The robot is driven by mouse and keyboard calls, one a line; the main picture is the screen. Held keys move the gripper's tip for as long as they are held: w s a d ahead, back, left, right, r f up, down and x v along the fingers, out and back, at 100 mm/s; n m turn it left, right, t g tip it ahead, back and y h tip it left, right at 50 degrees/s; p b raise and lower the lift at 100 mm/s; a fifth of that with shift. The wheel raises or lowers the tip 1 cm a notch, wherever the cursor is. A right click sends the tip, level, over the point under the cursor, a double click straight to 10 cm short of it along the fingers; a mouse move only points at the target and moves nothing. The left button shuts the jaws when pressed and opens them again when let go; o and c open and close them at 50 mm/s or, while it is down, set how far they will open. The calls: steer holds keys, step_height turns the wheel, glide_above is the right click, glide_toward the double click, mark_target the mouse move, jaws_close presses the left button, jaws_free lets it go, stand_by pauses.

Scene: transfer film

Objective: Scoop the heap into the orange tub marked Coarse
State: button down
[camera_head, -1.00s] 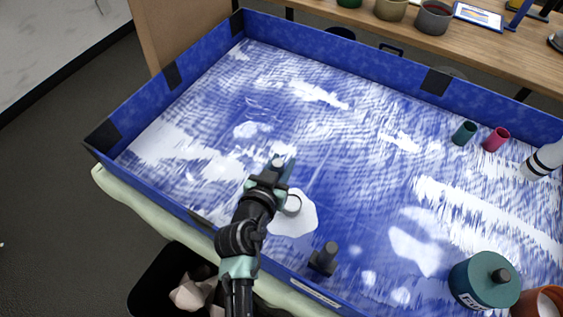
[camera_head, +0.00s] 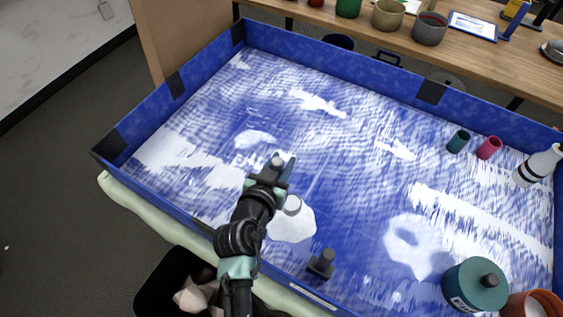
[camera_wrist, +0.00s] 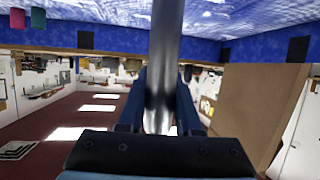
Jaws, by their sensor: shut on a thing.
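My gripper (camera_head: 279,166) is over the blue-and-white tray floor, left of the middle. In the wrist view, its fingers are shut on a shiny grey metal rod (camera_wrist: 166,50); the rod's far end is out of view. In the head view, a small pale round cup-like thing (camera_head: 293,205) shows beside the gripper; I cannot tell whether it belongs to the rod. It overlaps a smooth white patch (camera_head: 292,226), possibly the heap. An orange tub (camera_head: 518,304) is cut off at the bottom right corner; no marking on it can be read.
A teal lidded jar (camera_head: 475,285) stands beside the tub. A black block with a knob (camera_head: 321,264) sits near the front wall. A teal cup (camera_head: 458,141), pink cup (camera_head: 488,148) and white bottle (camera_head: 539,166) are at the right. Blue walls (camera_head: 330,62) edge the tray.

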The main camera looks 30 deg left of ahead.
step_height(320, 180, up, 11)
steer(key=p, duration=0.8)
